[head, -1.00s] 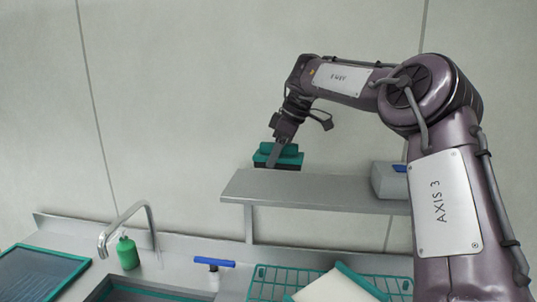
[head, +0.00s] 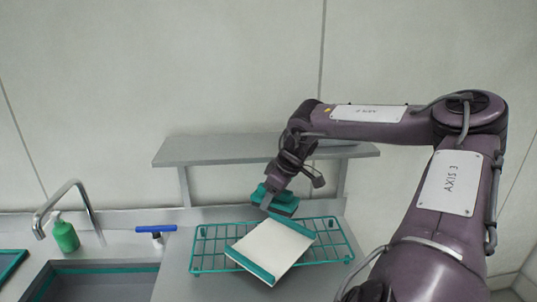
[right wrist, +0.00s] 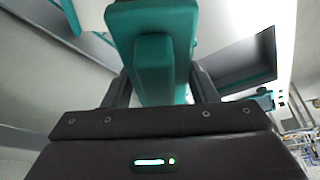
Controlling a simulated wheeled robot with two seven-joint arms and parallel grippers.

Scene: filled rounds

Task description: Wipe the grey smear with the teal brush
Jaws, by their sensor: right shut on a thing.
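The teal brush (head: 283,201) is held in my right gripper (head: 270,200), above the back of the drying rack in the head view. In the right wrist view the brush (right wrist: 153,60) sits between the two fingers of the right gripper (right wrist: 160,90), which are shut on its grip. A white board with teal edges (head: 270,248) lies tilted on the teal wire rack (head: 210,248). I cannot make out a grey smear in any view. My left gripper does not show.
A steel wall shelf (head: 215,150) runs behind the brush. A sink (head: 95,283) with a curved tap (head: 72,188) lies at the left, with a green bottle (head: 66,236) beside it. A blue-handled tool (head: 155,229) stands between sink and rack.

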